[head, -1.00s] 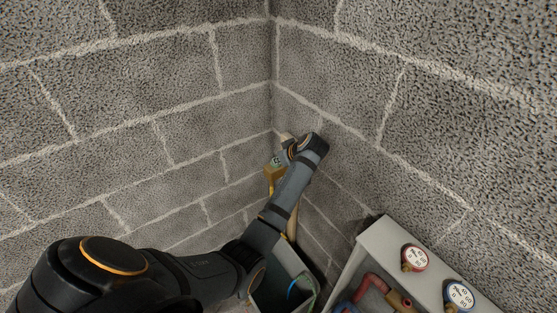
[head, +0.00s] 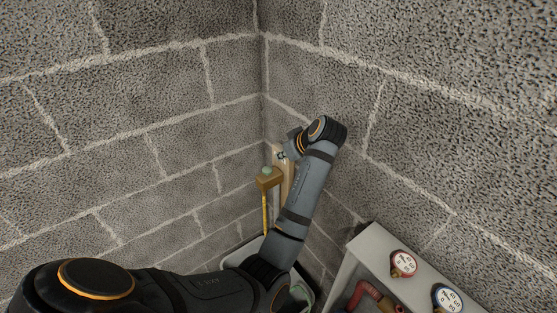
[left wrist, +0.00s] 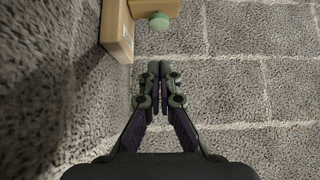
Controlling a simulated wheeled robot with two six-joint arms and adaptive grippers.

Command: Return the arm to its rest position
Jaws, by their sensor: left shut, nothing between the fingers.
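My left arm (head: 312,180) comes in from the lower left of the head view and reaches up towards the block-wall corner. Its gripper is mostly hidden behind the wrist there. In the left wrist view my left gripper (left wrist: 159,70) is shut, its fingertips together with nothing between them. The tips point towards a pale green round knob (left wrist: 159,22), which appears apart from them. My right gripper is in neither view.
A wooden post (head: 287,185) stands in the corner, with a brown block (head: 269,179) and a yellow strip (head: 265,215) beside it. A grey cabinet with a red gauge (head: 403,263) and a blue gauge (head: 447,298) stands lower right. A pale bin (head: 240,256) is partly behind my arm.

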